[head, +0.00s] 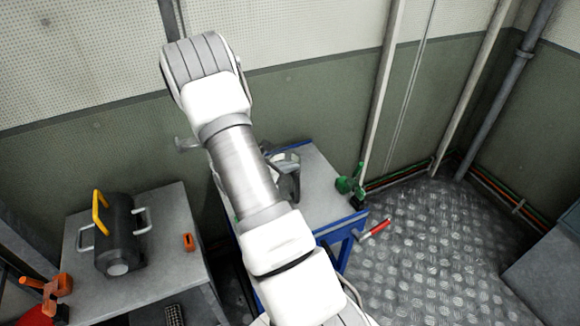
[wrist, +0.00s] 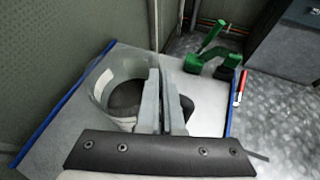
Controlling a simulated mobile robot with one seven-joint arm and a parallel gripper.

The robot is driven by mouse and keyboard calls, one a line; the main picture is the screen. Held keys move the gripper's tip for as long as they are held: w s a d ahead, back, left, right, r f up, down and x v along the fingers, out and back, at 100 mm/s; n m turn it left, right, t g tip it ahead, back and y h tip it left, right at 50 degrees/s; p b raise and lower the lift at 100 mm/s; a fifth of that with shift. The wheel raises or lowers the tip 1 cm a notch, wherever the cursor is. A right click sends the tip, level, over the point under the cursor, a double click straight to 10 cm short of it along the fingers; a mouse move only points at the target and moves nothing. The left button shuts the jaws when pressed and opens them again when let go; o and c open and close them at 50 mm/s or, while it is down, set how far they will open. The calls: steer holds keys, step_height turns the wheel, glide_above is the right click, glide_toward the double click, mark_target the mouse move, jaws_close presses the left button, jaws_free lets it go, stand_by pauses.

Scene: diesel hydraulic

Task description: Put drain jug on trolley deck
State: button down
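The drain jug (wrist: 101,82) is a clear, round vessel with a pale label, seen over the trolley deck (wrist: 62,124) in the wrist view. Its inside looks dark low down. In the head view the jug (head: 284,157) shows only partly behind my arm, over the blue-edged deck (head: 318,180). My gripper (wrist: 163,100) has its two grey fingers close together at the jug's right side, shut on what appears to be its handle or wall. The fingers hide the exact contact. I cannot tell whether the jug's base touches the deck.
A grey table (head: 160,265) at left holds a black canister (head: 118,235) and an orange item (head: 188,241). Patterned floor (head: 420,240) is open at right.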

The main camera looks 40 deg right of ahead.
steer(key=shift+f, duration=0.1)
steer(key=c, duration=1.1)
jaws_free()
steer(key=shift+o, duration=0.2)
steer(key=w+p+v, duration=0.1)
steer(key=p+v, duration=0.1)
steer(key=v, duration=1)
steer(key=s+a+r+m+t+y, duration=0.2)
steer(key=s+a+r+m+y, duration=0.4)
steer(key=s+a+r+m, duration=0.3)
steer(key=s+a+r+m+t+y, duration=0.2)
steer(key=s+a+r+m+y, duration=0.4)
steer(key=a+r, duration=0.6)
steer(key=s+r+m, duration=0.2)
steer(key=s+r, duration=0.1)
steer(key=shift+s+a+r+m+t+y, duration=0.15)
steer(key=shift+a+r+m+t+y, duration=0.05)
steer(key=shift+a+m+t+y, duration=0.2)
